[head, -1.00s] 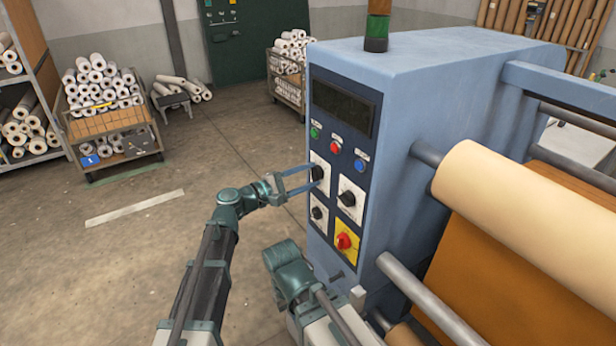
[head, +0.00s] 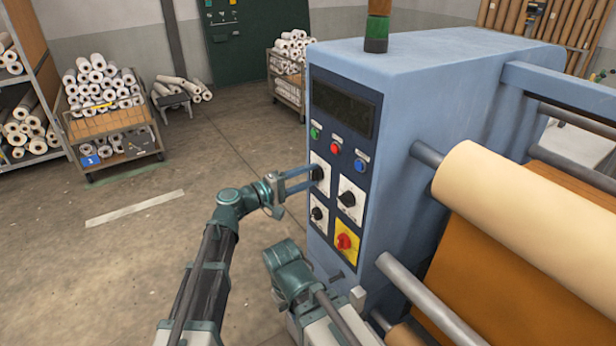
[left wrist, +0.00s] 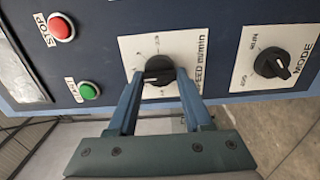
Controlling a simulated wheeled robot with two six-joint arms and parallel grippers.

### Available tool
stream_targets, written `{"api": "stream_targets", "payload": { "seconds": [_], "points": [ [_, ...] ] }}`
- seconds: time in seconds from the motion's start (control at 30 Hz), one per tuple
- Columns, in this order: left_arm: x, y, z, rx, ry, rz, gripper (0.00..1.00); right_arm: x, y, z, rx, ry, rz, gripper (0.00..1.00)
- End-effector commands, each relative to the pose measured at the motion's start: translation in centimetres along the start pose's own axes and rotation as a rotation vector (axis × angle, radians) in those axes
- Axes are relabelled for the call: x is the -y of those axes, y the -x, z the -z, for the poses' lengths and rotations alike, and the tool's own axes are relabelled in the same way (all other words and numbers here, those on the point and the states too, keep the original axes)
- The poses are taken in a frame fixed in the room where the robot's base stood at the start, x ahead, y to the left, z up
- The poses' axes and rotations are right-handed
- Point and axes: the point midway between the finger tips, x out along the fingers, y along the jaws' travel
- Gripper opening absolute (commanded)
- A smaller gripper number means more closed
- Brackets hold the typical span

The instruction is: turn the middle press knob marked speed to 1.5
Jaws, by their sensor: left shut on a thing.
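The speed knob (head: 318,173) is a black knob on a white plate at the upper left of the panel's knobs. In the left wrist view the speed knob (left wrist: 160,66) sits on its white plate marked "SPEED m/min", with the picture turned sideways. My left gripper (head: 311,177) reaches it from the left and is shut on it. In the left wrist view the two blue fingers of the left gripper (left wrist: 160,80) hold the knob from both sides. I cannot read where its pointer stands on the scale. My right gripper does not show.
The mode knob (left wrist: 272,65) is close below the speed knob on the panel. Another black knob (head: 347,198) and a red knob on yellow (head: 345,241) are beside it. Green, red and blue buttons (head: 336,148) sit above.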

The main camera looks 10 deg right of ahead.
Motion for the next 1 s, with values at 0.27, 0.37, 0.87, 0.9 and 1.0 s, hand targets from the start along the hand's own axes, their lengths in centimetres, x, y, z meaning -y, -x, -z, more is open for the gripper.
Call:
{"api": "stream_targets", "payload": {
  "seconds": [0.27, 0.37, 0.87, 0.9, 1.0],
  "points": [
    [0.1, 0.1, -0.1, 0.001, -0.003, 0.003, 0.00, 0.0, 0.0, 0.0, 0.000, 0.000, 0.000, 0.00],
    [0.1, 0.1, -0.1, 0.002, -0.002, 0.003, 0.57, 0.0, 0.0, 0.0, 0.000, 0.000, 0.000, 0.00],
    [0.0, 0.6, -0.1, 0.000, 0.000, 0.001, 0.81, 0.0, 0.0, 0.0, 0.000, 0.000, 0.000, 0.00],
    [0.0, 1.0, -0.1, -0.001, 0.000, 0.001, 0.81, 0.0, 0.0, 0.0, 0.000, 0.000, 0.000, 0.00],
    [0.0, 2.8, -0.1, -0.003, 0.000, 0.001, 0.81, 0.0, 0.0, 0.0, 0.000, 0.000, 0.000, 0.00]
  ]
}}
